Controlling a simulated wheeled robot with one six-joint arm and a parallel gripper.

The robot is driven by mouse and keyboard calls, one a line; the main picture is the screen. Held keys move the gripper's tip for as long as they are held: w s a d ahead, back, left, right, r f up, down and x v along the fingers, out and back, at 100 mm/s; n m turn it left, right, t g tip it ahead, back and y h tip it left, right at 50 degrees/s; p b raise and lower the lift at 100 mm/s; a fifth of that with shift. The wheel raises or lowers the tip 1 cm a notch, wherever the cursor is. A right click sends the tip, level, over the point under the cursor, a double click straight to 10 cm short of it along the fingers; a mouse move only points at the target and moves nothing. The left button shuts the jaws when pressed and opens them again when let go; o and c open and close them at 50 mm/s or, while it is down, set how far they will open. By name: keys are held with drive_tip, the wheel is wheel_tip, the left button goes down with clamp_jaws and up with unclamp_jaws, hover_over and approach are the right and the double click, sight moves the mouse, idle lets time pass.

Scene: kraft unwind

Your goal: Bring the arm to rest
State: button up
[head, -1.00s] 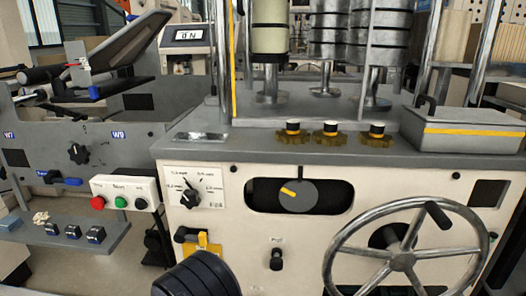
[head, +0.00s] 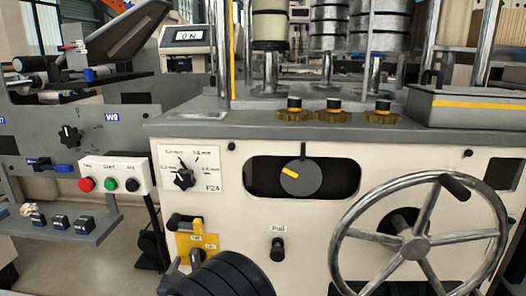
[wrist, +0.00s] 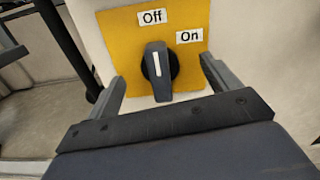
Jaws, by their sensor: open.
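My gripper (wrist: 164,80) is open and empty in the wrist view, its two fingers spread to either side of a black rotary switch (wrist: 159,70). The switch sits on a yellow plate (wrist: 120,40) with "Off" and "On" labels, and its white line points up, towards "Off". I cannot tell whether the fingers touch it. In the head view, my black wrist is at the bottom, just below the yellow plate (head: 210,243) on the machine's cream front. The gripper's tips are partly hidden there.
A large handwheel (head: 418,246) stands out at the right. A red, green and black button box (head: 113,178) is on the left. A dial (head: 183,178) and a black knob (head: 278,249) are on the front panel. Grey machine top (head: 215,122) overhangs above.

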drive_tip(key=shift+f+m+b, duration=0.2)
drive_tip(key=shift+m+b, duration=0.5)
drive_tip(key=shift+s+r, duration=0.15)
drive_tip(key=shift+s+a+r+p, duration=0.1)
drive_tip(key=shift+s+p, duration=0.25)
drive_tip(key=shift+s, duration=0.7)
